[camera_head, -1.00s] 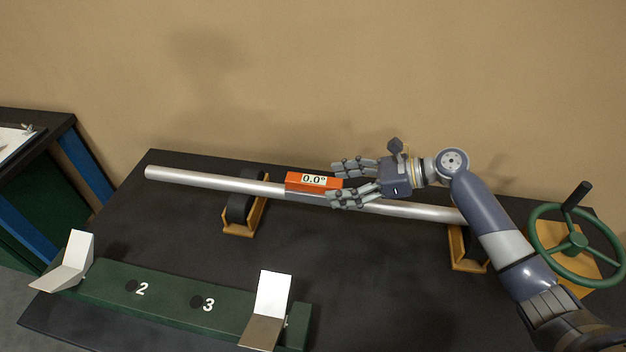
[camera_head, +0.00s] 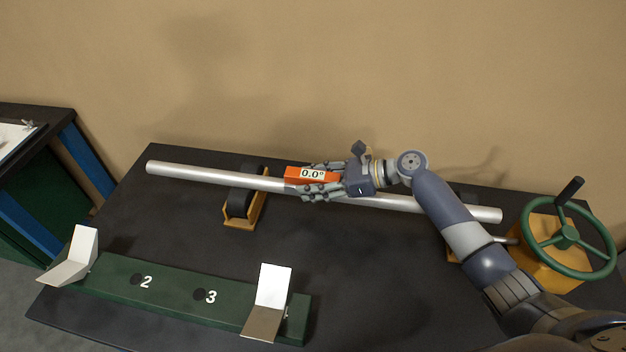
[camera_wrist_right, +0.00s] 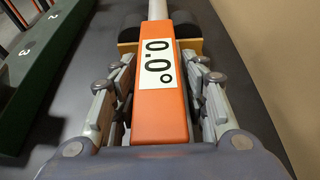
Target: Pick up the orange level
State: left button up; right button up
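The orange level (camera_head: 297,174) has a white display reading 0.0° and sits on the long silver pipe (camera_head: 205,172). My right gripper (camera_head: 316,180) is around the right part of the level, one finger on the far side and one on the near side. In the right wrist view the orange level (camera_wrist_right: 160,110) runs between the two fingers of the gripper (camera_wrist_right: 158,75). Narrow gaps show between the fingers and its sides, so the gripper looks open. My left gripper is not in view.
The pipe rests on a roller stand with a yellow base (camera_head: 243,208); another stand is mostly behind my right arm. A green handwheel (camera_head: 567,237) is at the right. A green block (camera_head: 170,291) with white angled plates lies in front. A beige wall stands behind.

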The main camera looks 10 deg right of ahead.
aim_at(305, 173)
jog(key=c, duration=0.4)
jog(key=shift+o, duration=0.2)
jog(key=shift+r, duration=0.1)
jog(key=shift+r, duration=0.45)
notch_tip(305, 173, up, 3)
jog(key=shift+f+b, duration=0.15)
jog(key=shift+b, duration=0.4)
jog(key=s+a, duration=0.3)
jog(key=s, duration=0.4)
jog(key=s+a+r, duration=0.1)
jog(key=s+a, duration=0.2)
jog(key=s, duration=0.4)
jog(key=shift+s+r+b, duration=0.2)
jog(key=shift+s+b, duration=0.2)
jog(key=shift+b, duration=0.05)
